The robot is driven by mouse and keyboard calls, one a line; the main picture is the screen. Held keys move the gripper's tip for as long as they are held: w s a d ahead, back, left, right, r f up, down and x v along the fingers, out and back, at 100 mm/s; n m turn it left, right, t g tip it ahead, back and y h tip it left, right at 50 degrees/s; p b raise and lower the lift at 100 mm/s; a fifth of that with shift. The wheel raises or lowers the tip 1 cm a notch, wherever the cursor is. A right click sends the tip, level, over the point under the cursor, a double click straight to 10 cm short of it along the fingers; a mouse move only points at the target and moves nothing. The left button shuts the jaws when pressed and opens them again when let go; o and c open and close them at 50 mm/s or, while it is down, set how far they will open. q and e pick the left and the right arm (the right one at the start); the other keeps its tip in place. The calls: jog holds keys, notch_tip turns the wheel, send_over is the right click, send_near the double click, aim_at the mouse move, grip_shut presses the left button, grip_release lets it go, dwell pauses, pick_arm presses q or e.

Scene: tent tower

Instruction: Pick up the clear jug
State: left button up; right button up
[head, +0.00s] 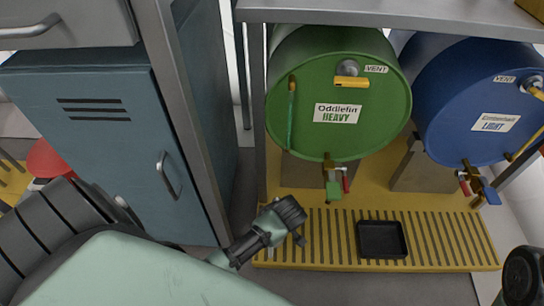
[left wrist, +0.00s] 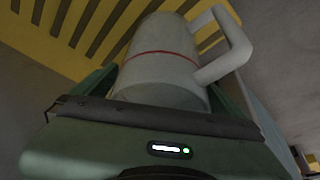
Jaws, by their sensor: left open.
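The clear jug (left wrist: 160,62) fills the middle of the left wrist view. It looks pale grey, with a red line around it and a thick handle (left wrist: 232,45) on the right. My left gripper (head: 287,218) is open, in front of the yellow slatted stand in the head view. In the left wrist view its green fingers show on either side of the jug's near part; whether they touch it I cannot tell. I cannot make out the jug in the head view.
A green drum (head: 340,105) and a blue drum (head: 480,100) with taps lie above the yellow slatted stand (head: 450,235). A black tray (head: 382,240) sits on its slats. A blue cabinet (head: 95,140) and grey post (head: 183,120) stand left. A red round object (head: 47,158) is far left.

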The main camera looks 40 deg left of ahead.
pick_arm(q)
jog(key=c, duration=1.4)
